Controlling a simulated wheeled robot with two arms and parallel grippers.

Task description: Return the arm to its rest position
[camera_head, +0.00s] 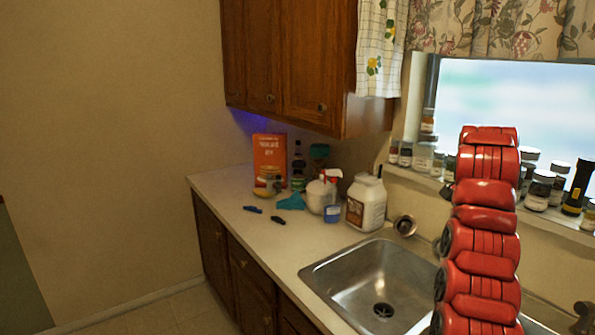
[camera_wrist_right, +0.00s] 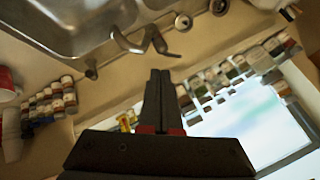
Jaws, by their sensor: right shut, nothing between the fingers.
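My right arm (camera_head: 482,220), red and segmented, stands upright at the right of the head view, in front of the sink and window. Its gripper cannot be made out in that view. In the right wrist view my right gripper (camera_wrist_right: 160,72) is shut, with its dark fingers together and nothing between them. Its fingertips appear just below the faucet (camera_wrist_right: 145,42) in the picture; the distance between them is unclear. My left arm and gripper are not in view.
A steel sink (camera_head: 345,278) is set in the counter (camera_head: 225,187). A white jug (camera_head: 366,203), an orange box (camera_head: 269,158) and several bottles crowd the counter's back. Small jars line the window sill (camera_head: 425,183). The counter's front left is mostly clear.

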